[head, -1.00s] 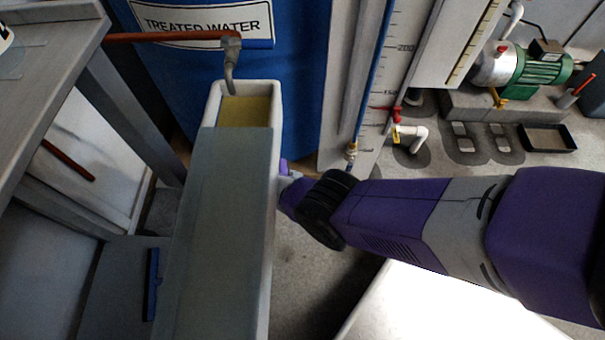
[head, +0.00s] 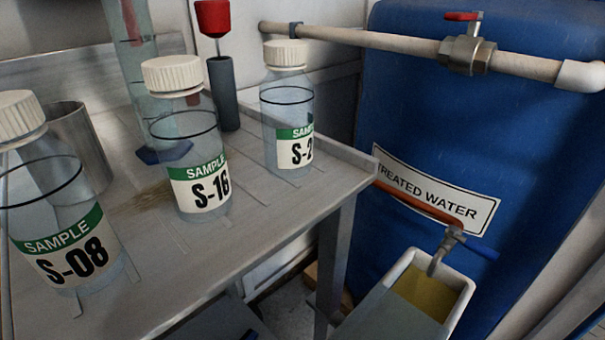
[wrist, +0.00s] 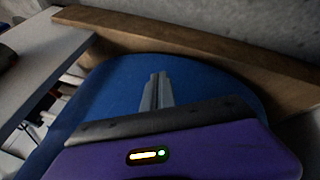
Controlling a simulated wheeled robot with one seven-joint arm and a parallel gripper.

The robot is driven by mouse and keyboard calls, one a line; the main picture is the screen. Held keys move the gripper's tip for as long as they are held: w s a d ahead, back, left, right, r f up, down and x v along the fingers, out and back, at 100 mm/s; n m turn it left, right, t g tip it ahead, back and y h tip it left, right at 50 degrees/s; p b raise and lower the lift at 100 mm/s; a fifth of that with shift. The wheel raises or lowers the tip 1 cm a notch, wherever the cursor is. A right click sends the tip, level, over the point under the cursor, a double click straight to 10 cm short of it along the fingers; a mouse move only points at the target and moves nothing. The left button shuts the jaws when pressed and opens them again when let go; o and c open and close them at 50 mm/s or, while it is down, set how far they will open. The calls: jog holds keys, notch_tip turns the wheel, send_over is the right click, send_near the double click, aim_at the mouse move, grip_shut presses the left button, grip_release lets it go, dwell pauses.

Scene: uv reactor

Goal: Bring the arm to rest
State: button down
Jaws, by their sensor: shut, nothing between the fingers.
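My gripper (wrist: 158,90) shows in the wrist view, its two grey fingers together with nothing between them. Behind the fingers is a blue rounded surface (wrist: 100,85), with a brown ledge (wrist: 215,45) beyond it. The fingers look apart from these, though the exact gap is hard to tell. My arm and gripper are out of the head view.
In the head view, sample bottles S-08 (head: 65,240), S-16 (head: 192,150) and a third (head: 288,115) stand on a grey bench (head: 250,215).

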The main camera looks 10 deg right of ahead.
jog(key=a+r+n+t+y, duration=0.1)
jog(key=a+n+t+y, duration=0.2)
jog(key=a+t, duration=0.3)
jog(key=s+a+r+n+t+y, duration=0.2)
jog(key=s+a+r+t, duration=0.25)
jog(key=s+r, duration=0.3)
jog(key=s+a+r+n+t, duration=0.15)
jog(key=s+r+t, duration=0.35)
jog(key=s+r, duration=1.9)
jog(key=s+g, duration=0.3)
jog(key=s, duration=0.6)
notch_tip(320, 180, up, 35)
jog(key=p, duration=3.5)
jog(key=shift+w+a+r+m+y, duration=0.15)
jog(key=shift+w+a+m+y, duration=0.1)
jog(key=shift+m+y, duration=0.15)
